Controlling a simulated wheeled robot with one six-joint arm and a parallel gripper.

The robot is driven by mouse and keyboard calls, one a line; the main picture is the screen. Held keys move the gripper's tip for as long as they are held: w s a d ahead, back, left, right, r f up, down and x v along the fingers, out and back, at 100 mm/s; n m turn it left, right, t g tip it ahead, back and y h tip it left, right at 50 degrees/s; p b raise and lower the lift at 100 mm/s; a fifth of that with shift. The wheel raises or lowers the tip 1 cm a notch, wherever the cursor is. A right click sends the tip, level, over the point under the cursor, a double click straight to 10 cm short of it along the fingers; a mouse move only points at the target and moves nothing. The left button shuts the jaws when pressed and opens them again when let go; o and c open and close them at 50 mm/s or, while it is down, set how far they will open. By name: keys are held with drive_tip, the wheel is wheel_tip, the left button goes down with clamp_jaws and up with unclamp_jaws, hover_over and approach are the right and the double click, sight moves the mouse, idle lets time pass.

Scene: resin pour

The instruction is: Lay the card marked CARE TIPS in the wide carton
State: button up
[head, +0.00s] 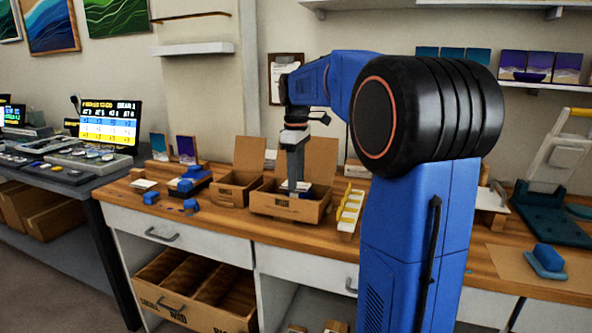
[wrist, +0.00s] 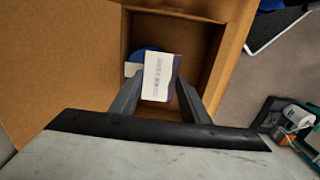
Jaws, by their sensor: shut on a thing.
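My gripper (head: 294,182) reaches down into the wide carton (head: 287,207) on the wooden counter. In the wrist view my gripper (wrist: 160,95) is shut on a small white card (wrist: 159,75) with faint print and a dark purple edge. The print is too small to read, so I cannot confirm CARE TIPS. The card is within the carton's walls (wrist: 206,50); whether it touches the floor I cannot tell. A blue item (wrist: 147,53) and a bit of another white piece (wrist: 132,69) lie beneath or behind the card, partly hidden by it.
A smaller open carton (head: 232,192) stands just left of the wide one. A yellow-and-white rack (head: 349,212) stands to its right. Several blue items and a stack of cards (head: 143,186) lie on the counter at left. The wide carton's raised flap (head: 320,158) stands behind my gripper.

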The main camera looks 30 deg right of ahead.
drive_tip(key=shift+f, duration=0.35)
drive_tip(key=o, duration=0.8)
drive_tip(key=shift+o, duration=0.2)
drive_tip(key=shift+r, duration=0.1)
wheel_tip(320, 180, up, 8)
idle(0.8)
